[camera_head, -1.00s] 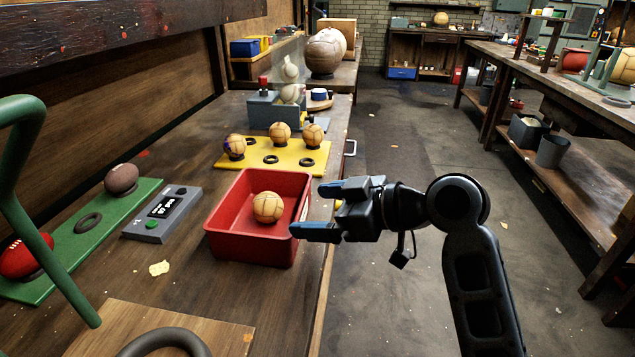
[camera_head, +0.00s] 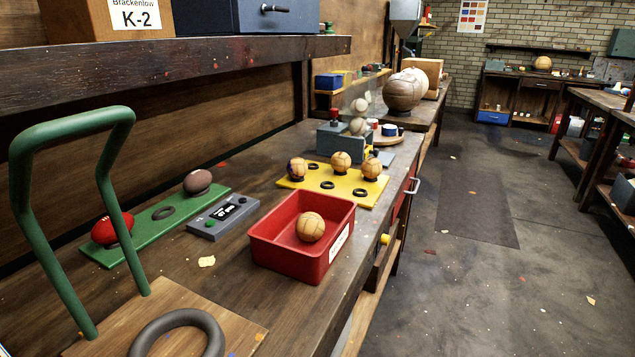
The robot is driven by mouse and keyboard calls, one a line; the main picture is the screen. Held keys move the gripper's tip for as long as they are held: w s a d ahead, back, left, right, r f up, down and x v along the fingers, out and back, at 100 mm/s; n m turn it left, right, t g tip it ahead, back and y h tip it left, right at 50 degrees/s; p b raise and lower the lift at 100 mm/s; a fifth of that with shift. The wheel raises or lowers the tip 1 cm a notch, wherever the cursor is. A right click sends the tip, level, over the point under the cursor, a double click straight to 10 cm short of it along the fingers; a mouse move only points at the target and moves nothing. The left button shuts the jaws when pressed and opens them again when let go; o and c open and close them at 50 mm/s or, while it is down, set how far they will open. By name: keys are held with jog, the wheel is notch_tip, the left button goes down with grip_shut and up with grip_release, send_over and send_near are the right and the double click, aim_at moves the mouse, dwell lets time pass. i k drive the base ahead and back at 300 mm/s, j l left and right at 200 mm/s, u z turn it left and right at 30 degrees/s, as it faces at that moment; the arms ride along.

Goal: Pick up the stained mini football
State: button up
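A yellow board (camera_head: 340,187) on the bench holds three small tan panelled balls and some dark rings. The left ball (camera_head: 297,168) has a dark purplish patch on its left side and looks like the stained mini football. The middle ball (camera_head: 341,161) and the right ball (camera_head: 372,168) show no such patch that I can make out. Another tan ball (camera_head: 310,227) lies in a red tray (camera_head: 288,259) in front of the board. My gripper is out of view.
A green board (camera_head: 152,238) holds a red ball (camera_head: 112,229), a brown ball (camera_head: 197,182) and a ring. A grey device (camera_head: 223,213) lies beside it. A green tubular frame (camera_head: 50,240) rises at left. A shelf (camera_head: 180,68) overhangs the bench.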

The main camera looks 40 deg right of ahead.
aim_at(296, 168)
jog(key=i+l+z, duration=0.1)
jog(key=z, duration=1.45)
jog(key=i+j+z, duration=0.2)
jog(key=i+j, duration=0.45)
jog(key=i, duration=0.15)
